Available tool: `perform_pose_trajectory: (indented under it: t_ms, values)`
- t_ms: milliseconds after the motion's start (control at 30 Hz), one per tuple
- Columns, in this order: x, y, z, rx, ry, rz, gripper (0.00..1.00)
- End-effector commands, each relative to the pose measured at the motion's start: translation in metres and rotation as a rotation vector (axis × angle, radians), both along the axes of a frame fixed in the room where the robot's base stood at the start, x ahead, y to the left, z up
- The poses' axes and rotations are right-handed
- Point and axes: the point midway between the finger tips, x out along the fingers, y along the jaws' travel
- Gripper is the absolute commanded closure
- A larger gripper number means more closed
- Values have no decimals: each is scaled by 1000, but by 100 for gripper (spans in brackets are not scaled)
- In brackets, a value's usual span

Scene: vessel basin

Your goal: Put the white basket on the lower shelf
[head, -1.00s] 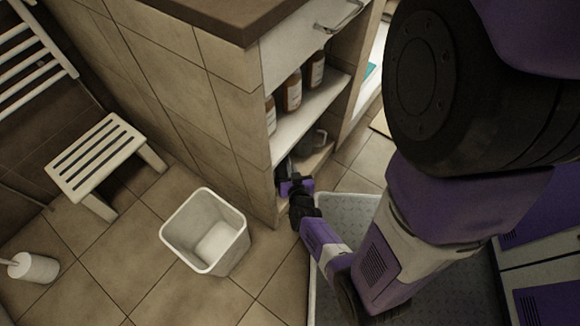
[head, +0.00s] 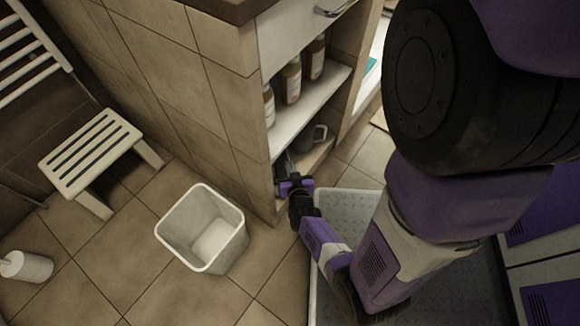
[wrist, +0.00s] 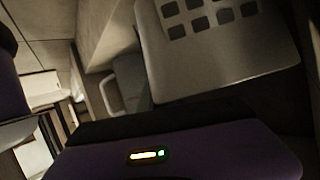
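A pale basket (wrist: 225,62) with rows of square holes fills the upper right of the wrist view, right in front of my gripper. In the head view it is mostly hidden inside the cabinet. My gripper (head: 287,180) is at the opening of the lower shelf (head: 318,158), low beside the cabinet's left wall. The wrist view shows the purple gripper body along the bottom, close to the basket. The fingers are not clear, so I cannot tell whether they grip it.
A grey mug (head: 312,136) stands on the lower shelf, behind my gripper. Several brown bottles (head: 291,80) stand on the upper shelf (head: 300,118). A white bin (head: 203,232) stands on the floor left of my arm. A slatted stool (head: 92,150) and a white brush holder (head: 28,266) are farther left.

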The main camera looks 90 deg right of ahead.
Motion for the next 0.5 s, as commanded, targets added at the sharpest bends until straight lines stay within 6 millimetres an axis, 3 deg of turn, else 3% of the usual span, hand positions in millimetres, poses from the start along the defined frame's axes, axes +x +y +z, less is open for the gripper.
perform_pose_trajectory:
  t_ms: [400, 500]
  values:
    - [0, 0, -8, -1, 0, 0, 100]
    - [0, 0, -7, -1, 0, 0, 81]
